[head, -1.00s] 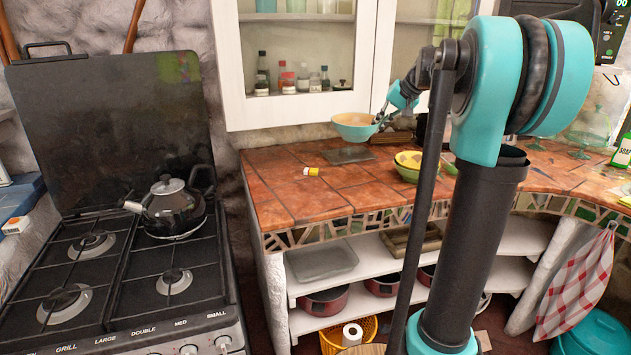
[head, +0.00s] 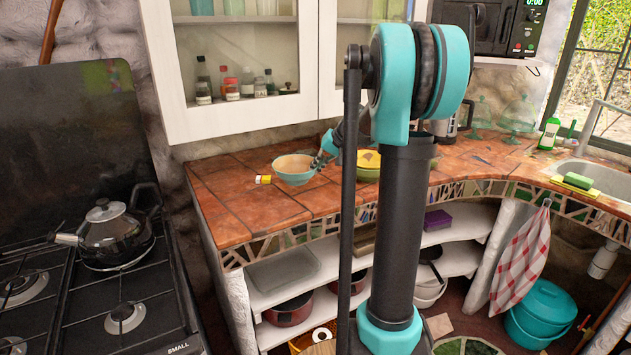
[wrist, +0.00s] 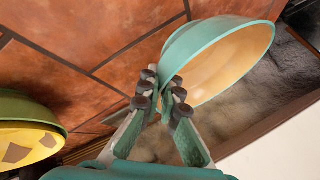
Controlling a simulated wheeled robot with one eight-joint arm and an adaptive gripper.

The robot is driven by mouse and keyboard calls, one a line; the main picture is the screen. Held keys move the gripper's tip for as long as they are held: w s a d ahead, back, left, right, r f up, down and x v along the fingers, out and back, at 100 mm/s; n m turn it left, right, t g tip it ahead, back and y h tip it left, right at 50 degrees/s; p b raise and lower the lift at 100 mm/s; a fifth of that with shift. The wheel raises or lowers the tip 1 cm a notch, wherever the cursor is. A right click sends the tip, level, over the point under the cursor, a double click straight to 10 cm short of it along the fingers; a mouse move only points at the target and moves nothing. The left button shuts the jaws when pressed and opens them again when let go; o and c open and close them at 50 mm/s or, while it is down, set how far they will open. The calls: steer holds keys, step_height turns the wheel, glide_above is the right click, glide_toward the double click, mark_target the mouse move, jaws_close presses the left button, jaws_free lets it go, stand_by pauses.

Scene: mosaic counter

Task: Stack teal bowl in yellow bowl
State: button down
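The teal bowl (head: 294,170), pale orange inside, is at my gripper (head: 322,160) over the left part of the tiled counter, opening up. In the wrist view the fingers (wrist: 164,86) are closed together on the rim of the teal bowl (wrist: 212,58). Whether its base touches the counter is not clear. The yellow bowl (head: 367,174), green outside and yellow inside with brown patches, stands to the right of the teal bowl, partly hidden behind my arm. It also shows at the left edge of the wrist view (wrist: 32,146), apart from my fingers.
A small yellow-and-white item (head: 263,179) lies left of the teal bowl on the counter (head: 235,211). A white wall cabinet (head: 230,120) hangs above. A stove with a kettle (head: 115,233) is at left, a sink (head: 598,178) at far right. The counter front is mostly clear.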

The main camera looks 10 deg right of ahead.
steer(key=shift+f, duration=2.45)
steer(key=shift+f, duration=0.1)
steer(key=c, duration=1.7)
jaws_free()
